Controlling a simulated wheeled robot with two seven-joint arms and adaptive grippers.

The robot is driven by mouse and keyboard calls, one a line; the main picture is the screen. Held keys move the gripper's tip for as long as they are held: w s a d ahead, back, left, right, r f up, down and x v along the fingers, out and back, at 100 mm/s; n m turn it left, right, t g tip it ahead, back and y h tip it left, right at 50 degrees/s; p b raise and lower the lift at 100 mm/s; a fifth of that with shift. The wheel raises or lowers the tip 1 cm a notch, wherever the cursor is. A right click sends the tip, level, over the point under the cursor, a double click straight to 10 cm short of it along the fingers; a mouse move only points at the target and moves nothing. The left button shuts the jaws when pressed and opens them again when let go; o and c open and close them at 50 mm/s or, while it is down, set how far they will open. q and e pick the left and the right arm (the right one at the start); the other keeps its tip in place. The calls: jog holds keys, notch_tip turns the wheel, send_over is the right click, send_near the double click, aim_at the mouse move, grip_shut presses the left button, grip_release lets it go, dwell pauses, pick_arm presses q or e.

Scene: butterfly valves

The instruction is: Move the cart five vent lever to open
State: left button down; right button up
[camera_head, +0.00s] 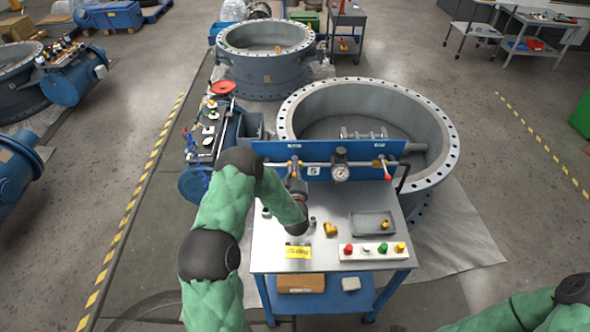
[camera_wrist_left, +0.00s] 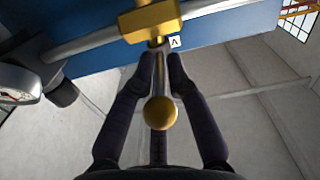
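Cart five (camera_head: 273,257) stands in front of me with a blue back panel (camera_head: 356,150) marked 5. A pipe with a gauge (camera_head: 340,172) runs along the panel. A red-tipped lever (camera_head: 387,174) is at its right end. In the left wrist view, a lever with a round yellow knob (camera_wrist_left: 160,113) hangs from a brass valve body (camera_wrist_left: 152,20) and points toward the camera. My left gripper (camera_wrist_left: 161,66) has its fingertips close on both sides of this lever's stem, behind the knob. In the head view my left gripper (camera_head: 296,184) covers most of that valve. My right gripper is out of view.
The cart top holds a grey tray (camera_head: 372,224), a strip of coloured buttons (camera_head: 374,251), a yellow tag (camera_head: 298,252) and small brass parts. A large flanged ring (camera_head: 445,150) stands right behind the panel. A blue motor unit with tools (camera_head: 208,135) is to the left.

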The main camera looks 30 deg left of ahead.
aim_at(283, 165)
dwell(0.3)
pick_arm(q)
jog(key=a+m+h+b, duration=0.1)
jog(key=m+h+b, duration=0.2)
jog(key=h, duration=0.1)
jog(key=a+m+t+h+b, duration=0.1)
jog(key=a+m+h+b, duration=0.1)
jog(key=m+h+b, duration=0.1)
jog(key=a+m+t+h+b, duration=0.1)
jog(key=m+h+b, duration=0.2)
jog(key=h+b, duration=0.2)
jog(key=shift+s+a+f+h, duration=0.15)
jog(key=shift+s+h, duration=0.15)
jog(key=shift+h, duration=0.3)
jog(key=m+h, duration=0.1)
jog(key=m+g+h, duration=0.1)
jog(key=h, duration=0.1)
jog(key=shift+w+a, duration=0.15)
jog(key=shift+a, duration=0.25)
jog(key=shift+w+a+m+g+h+b, duration=0.15)
jog(key=shift+a+m+g+h+b, duration=0.1)
jog(key=shift+m+g+h, duration=0.5)
jog(key=shift+w+a+m+g+h+b, duration=0.15)
jog(key=shift+m+h, duration=0.3)
jog(key=shift+h, duration=0.6)
jog(key=shift+r, duration=0.2)
jog(key=c, duration=1.3)
grip_release()
jog(key=shift+c, duration=0.2)
